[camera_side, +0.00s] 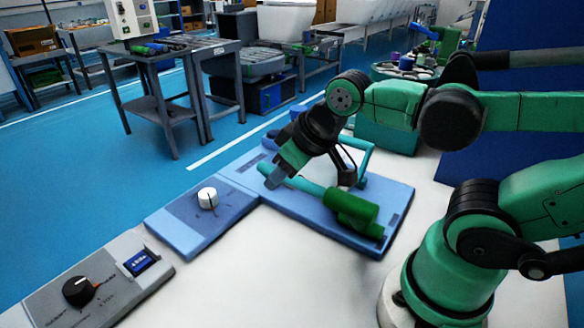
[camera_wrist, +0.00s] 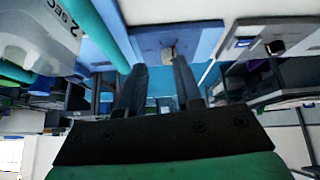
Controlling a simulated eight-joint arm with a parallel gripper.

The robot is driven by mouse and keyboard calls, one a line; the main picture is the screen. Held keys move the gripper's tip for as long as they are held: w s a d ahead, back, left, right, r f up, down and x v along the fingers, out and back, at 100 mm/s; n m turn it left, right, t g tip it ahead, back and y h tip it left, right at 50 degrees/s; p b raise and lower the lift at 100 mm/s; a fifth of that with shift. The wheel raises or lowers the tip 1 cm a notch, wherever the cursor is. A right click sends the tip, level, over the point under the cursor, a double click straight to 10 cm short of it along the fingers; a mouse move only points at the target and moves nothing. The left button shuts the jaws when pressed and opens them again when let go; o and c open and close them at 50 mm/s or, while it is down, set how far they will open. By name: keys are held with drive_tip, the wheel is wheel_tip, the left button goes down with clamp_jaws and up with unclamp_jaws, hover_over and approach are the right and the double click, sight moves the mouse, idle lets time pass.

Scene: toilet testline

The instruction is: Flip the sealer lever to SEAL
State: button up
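The sealer appears to be the blue base plate (camera_side: 405,195) with a teal bar (camera_side: 312,187) and a green cylinder (camera_side: 352,208). A bent teal bar (camera_side: 368,158) stands at its back; which bar is the lever, I cannot tell. My gripper (camera_side: 272,178) points down and left over the plate near the teal bar's left end; contact is unclear. In the wrist view my gripper (camera_wrist: 160,63) has two dark fingers apart with a gap between them. A teal bar (camera_wrist: 100,30) runs left of the fingers. No SEAL marking is readable.
The white table (camera_side: 270,285) is clear in front.

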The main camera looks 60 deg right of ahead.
drive_tip(key=s+a+n+g, duration=0.1)
drive_tip(key=n, duration=0.1)
drive_tip(key=s+a+r+n+g, duration=0.1)
drive_tip(key=s+a+n, duration=0.1)
drive_tip(key=n, duration=0.1)
drive_tip(key=s+a+n+g, duration=0.1)
drive_tip(key=a+n, duration=0.1)
drive_tip(key=n, duration=0.1)
drive_tip(key=shift+s+r+g+h, duration=0.15)
drive_tip(key=shift+r+g+h, duration=0.15)
drive_tip(key=shift+g, duration=0.1)
clamp_jaws()
drive_tip(key=s+a+r+n+g+h, duration=0.1)
drive_tip(key=s+r+n, duration=0.3)
drive_tip(key=n, duration=0.4)
drive_tip(key=shift+s+a+n+g+h, duration=0.4)
drive_tip(key=shift+s+g+h, duration=0.35)
drive_tip(key=shift+g+h, duration=0.15)
drive_tip(key=shift+f, duration=0.1)
